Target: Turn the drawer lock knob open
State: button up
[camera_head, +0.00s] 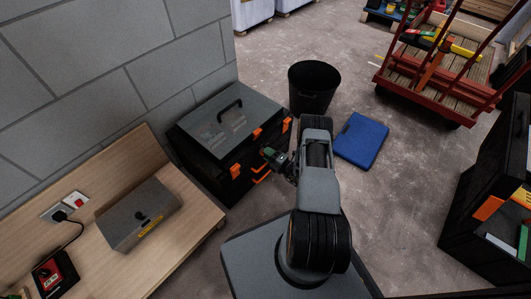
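My gripper (276,160) is at the front of a black tool chest (205,157) with a grey clear-looking lid and orange latches. A small dark green part shows at the gripper's tip; I cannot tell if it belongs to the gripper or to the chest. The fingers are too small and dark to tell whether they are open or shut, or touching the chest. No lock knob can be made out clearly on the chest front. A grey box (124,233) with a small black knob (141,216) and a yellow label lies on the wooden bench, apart from my gripper.
The wooden bench (197,198) with a wall socket (66,207) and a red-black device (55,276) is at left. A black bin (313,87) stands behind my arm. A blue case (361,140) lies on the floor to its right. A red cart (440,75) and black crates (480,232) are farther right.

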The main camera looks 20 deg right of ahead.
jog(key=shift+w+a, duration=0.1)
jog(key=shift+a, duration=0.1)
jog(key=shift+c, duration=0.3)
grip_shut()
jog(key=shift+n, duration=0.3)
jog(key=shift+d+n+b, duration=0.15)
jog(key=shift+n+b, duration=1.75)
jog(key=shift+n, duration=6.7)
